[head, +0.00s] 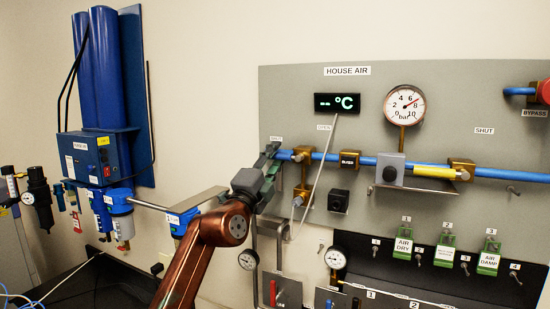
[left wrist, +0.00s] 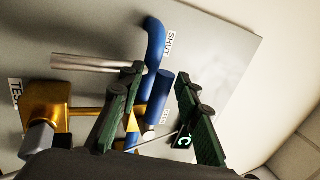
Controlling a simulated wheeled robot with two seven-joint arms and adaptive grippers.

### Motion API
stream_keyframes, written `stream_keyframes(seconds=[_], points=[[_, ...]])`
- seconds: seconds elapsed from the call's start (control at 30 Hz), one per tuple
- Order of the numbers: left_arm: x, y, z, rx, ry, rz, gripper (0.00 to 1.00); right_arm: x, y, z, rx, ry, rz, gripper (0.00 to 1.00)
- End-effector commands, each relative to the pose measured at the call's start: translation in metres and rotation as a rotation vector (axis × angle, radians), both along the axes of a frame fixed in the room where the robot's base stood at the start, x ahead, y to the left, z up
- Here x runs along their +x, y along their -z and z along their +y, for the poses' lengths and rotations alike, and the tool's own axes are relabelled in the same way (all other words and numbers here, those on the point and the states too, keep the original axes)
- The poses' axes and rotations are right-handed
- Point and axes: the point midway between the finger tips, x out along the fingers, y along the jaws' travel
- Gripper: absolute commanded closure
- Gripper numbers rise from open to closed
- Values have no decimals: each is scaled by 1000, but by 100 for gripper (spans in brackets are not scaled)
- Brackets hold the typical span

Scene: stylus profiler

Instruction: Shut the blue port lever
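The left gripper (head: 268,165) is at the left edge of the grey wall panel, at the left end of the blue pipe (head: 330,157). In the left wrist view, its two green fingers (left wrist: 160,113) are spread apart. A blue cylinder (left wrist: 159,95), likely the blue port lever, shows between them; I cannot tell whether a finger touches it. It lies near a SHUT label (left wrist: 172,42) and a brass valve body (left wrist: 45,105). In the head view, the gripper hides this lever. The right gripper is not in view.
A thin grey rod (head: 321,165) slants in front of the panel beside the gripper. A brass fitting (head: 302,155), a yellow lever (head: 434,171) and a pressure gauge (head: 404,105) are to the right. Blue filter units (head: 118,201) stand at left.

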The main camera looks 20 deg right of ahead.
Motion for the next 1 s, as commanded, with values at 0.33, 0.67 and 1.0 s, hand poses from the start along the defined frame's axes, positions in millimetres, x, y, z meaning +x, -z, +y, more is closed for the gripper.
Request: stream_keyframes(seconds=[0.33,0.67,1.0], points=[[-3,1,2,1,4,-4,69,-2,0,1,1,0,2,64],[-20,13,25,-2,0,-2,69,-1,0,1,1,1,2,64],[-49,32,58,-3,1,-1,69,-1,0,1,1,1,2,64]])
